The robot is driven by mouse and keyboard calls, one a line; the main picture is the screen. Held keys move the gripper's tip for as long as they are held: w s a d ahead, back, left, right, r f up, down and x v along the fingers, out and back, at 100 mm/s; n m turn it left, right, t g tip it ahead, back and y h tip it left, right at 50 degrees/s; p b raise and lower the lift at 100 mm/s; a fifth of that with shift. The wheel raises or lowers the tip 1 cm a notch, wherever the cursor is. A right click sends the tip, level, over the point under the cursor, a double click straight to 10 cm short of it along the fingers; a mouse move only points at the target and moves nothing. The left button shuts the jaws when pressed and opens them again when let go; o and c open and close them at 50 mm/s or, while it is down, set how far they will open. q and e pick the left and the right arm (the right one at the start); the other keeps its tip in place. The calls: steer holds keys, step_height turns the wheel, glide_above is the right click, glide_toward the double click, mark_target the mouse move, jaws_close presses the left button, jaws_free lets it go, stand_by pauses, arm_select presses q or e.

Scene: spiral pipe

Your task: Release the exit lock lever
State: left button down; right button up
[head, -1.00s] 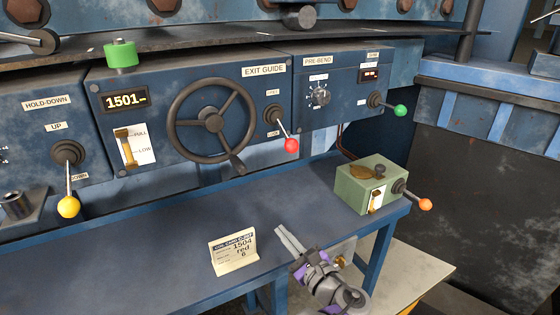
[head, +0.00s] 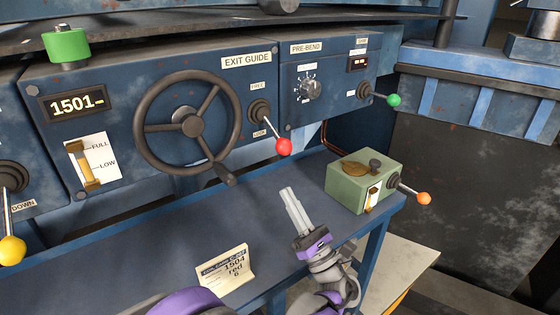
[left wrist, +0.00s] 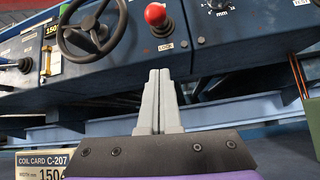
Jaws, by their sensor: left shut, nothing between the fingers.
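The exit lock lever (head: 271,130) has a red ball knob and sits on the exit guide panel, right of the handwheel. A "FREE" label is above its pivot and a "LOCK" label below. The lever slants down and right, on the "LOCK" side. The red knob (left wrist: 155,14) also shows at the top of the left wrist view. My left gripper (head: 288,192) is shut and empty above the bench, below the knob and apart from it. Its grey fingers (left wrist: 158,76) point up toward the panel in the left wrist view. My right gripper is not in view.
The dark handwheel (head: 188,122) is left of the lever. A green-knobbed lever (head: 380,97) is on the pre-bend panel. A green box (head: 345,189) with an orange-knobbed lever stands on the bench's right end. A coil card (head: 224,269) stands at the front. The bench between is clear.

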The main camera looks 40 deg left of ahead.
arm_select(q)
steer(key=w+a+r+p, duration=0.1)
steer(key=a+r+p, duration=0.1)
steer(key=r, duration=0.6)
steer(key=shift+a+r, duration=0.35)
steer(key=shift+a, duration=0.55)
steer(key=shift+w, duration=0.1)
